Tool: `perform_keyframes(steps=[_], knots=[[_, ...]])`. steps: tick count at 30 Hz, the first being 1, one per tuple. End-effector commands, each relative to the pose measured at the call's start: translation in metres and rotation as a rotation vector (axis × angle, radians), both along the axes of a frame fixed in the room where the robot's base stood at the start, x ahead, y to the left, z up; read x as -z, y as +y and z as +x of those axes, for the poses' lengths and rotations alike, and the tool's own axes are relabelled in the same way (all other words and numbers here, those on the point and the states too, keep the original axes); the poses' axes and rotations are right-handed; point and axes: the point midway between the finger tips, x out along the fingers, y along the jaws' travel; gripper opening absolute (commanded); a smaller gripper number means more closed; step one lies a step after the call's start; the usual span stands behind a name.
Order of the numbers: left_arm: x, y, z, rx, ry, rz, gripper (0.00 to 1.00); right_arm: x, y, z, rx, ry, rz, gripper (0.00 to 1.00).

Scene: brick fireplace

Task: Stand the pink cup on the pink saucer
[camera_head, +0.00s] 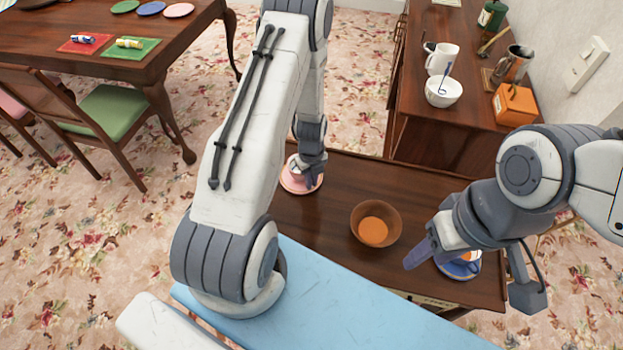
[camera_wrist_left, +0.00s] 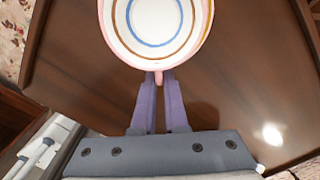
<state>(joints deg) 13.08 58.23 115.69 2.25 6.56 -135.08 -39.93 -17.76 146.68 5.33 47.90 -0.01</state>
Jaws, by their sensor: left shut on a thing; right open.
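The pink cup (camera_wrist_left: 155,25) fills the top of the left wrist view, with a white inside and blue and brown rings. My left gripper (camera_wrist_left: 158,80) is shut on its handle, which points back between the fingers. In the head view the pink saucer (camera_head: 289,187) lies at the dark table's far left. The cup is at the saucer there, mostly hidden by my left gripper (camera_head: 308,172); I cannot tell whether it touches. The cup hides the saucer in the wrist view. My right gripper (camera_head: 472,272) is open near the blue saucer (camera_head: 472,271).
A brown bowl (camera_head: 376,223) with an orange inside stands mid-table. The blue saucer carries an orange-and-blue cup, partly hidden by my right gripper. A sideboard (camera_head: 435,130) with a white jug and bowl stands behind.

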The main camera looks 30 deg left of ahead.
Motion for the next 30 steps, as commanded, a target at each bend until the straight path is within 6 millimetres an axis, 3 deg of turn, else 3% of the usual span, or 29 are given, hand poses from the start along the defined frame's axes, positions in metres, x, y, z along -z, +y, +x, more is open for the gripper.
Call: perform_keyframes(steps=[10,11,12,13,23,30], knots=[[0.005,0.0,0.0,0.0,-0.001,0.0,0.0,0.006,0.0,0.0,0.0,0.0,0.0,0.5],[0.003,0.0,0.0,0.0,-0.001,0.0,0.22,0.004,0.0,0.0,0.0,0.0,0.0,0.5],[0.003,0.0,0.0,-0.001,0.0,0.0,0.38,0.004,0.0,0.0,0.0,0.0,0.0,0.5],[0.003,0.0,0.0,-0.001,0.0,0.0,0.41,0.004,0.0,0.0,0.0,0.0,0.0,0.5],[0.001,0.0,0.0,-0.001,0.0,0.0,0.41,0.002,0.0,0.0,0.0,0.0,0.0,0.5],[-0.025,0.0,0.002,-0.001,-0.006,0.001,0.41,0.007,0.0,0.0,0.0,0.0,0.0,0.5]])
